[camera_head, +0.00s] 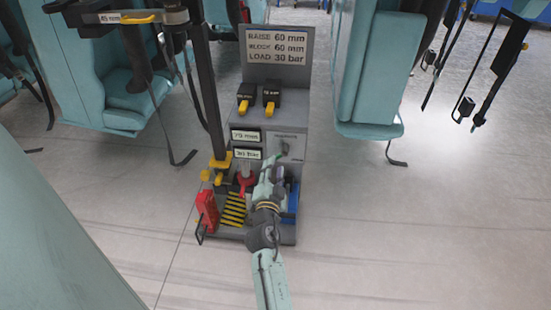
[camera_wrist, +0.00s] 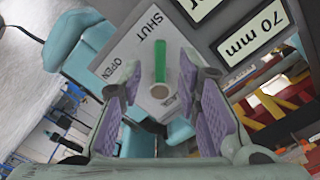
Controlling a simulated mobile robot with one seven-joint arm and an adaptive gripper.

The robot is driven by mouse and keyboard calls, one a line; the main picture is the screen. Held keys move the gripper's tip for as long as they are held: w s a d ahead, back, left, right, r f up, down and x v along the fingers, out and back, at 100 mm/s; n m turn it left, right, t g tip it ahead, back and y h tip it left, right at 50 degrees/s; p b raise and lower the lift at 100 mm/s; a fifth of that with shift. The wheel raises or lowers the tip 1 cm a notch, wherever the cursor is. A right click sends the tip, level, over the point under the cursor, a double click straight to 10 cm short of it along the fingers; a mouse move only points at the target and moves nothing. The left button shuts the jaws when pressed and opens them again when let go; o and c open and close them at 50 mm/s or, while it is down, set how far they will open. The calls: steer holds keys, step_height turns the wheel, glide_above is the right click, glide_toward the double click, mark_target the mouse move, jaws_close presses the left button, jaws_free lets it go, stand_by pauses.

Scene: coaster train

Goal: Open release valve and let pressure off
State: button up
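The release valve has a green lever (camera_wrist: 160,62) with a round pale end, in front of a grey plate (camera_wrist: 125,48) marked SHUT and OPEN. In the head view the plate (camera_head: 291,136) is on the right of the grey cart's front. My gripper (camera_wrist: 160,95) is open, its purple-padded fingers on either side of the lever's near end. I cannot tell whether either pad touches it. In the head view my gripper (camera_head: 274,171) is just below the plate and hides part of the cart. Which mark the lever points to is unclear.
The display (camera_wrist: 251,38) reads 70 mm; below it in the head view is a 30 bar display (camera_head: 247,154). A sign (camera_head: 276,47) reads RAISE 60 mm, BLOCK 60 mm, LOAD 30 bar. A red block (camera_head: 207,212) is on the cart's lower left. Teal seats (camera_head: 375,75) stand nearby.

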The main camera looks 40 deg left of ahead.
mark_target(280, 154)
steer(key=x, duration=0.3)
steer(key=shift+w+a+p, duration=0.15)
steer(key=shift+w+p, duration=0.1)
steer(key=shift+p, duration=0.05)
steer(key=shift+c, duration=0.6)
jaws_close()
